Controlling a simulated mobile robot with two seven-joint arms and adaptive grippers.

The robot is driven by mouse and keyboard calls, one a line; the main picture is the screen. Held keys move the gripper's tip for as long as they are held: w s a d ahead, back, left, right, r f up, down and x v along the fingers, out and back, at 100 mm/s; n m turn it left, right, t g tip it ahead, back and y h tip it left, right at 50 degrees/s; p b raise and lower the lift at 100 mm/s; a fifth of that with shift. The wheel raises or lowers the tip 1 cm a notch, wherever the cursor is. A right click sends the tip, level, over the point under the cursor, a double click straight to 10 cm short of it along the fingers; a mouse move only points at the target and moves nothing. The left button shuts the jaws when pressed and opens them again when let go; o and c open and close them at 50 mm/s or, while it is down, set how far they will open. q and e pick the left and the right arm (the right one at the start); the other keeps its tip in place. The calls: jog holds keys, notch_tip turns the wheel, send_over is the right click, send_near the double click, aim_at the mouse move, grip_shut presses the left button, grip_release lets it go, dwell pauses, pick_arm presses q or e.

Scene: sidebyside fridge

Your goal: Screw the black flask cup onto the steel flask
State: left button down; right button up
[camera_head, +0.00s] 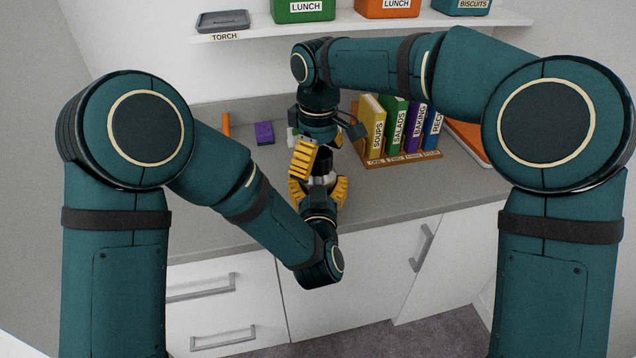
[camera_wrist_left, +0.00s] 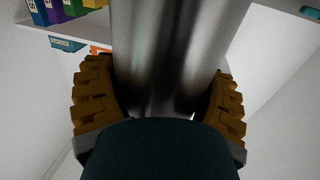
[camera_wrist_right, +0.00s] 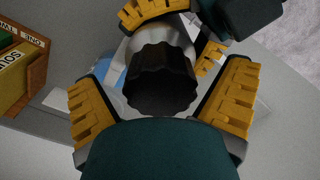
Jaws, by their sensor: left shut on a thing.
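The steel flask (camera_head: 322,181) is held above the counter by my left gripper (camera_head: 318,192), whose ridged yellow fingers are shut around its body. The flask (camera_wrist_left: 168,50) fills the space between those fingers in the left wrist view. The black ribbed flask cup (camera_wrist_right: 162,78) sits at the flask's end in the right wrist view, in line with it; how tightly it is seated cannot be told. My right gripper (camera_wrist_right: 160,108) is open, its fingers on both sides of the cup with gaps. In the head view the right gripper (camera_head: 304,158) partly hides the cup.
A wooden rack (camera_head: 400,160) of upright labelled books stands right of the grippers, with an orange-edged tray (camera_head: 468,142) beyond. A purple block (camera_head: 264,132) and an orange stick (camera_head: 226,124) are at the back left. A shelf (camera_head: 350,25) with labelled boxes hangs above.

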jog(key=shift+r, duration=0.1)
notch_tip(320, 180, up, 12)
dwell(0.5)
jog(key=shift+w, duration=0.1)
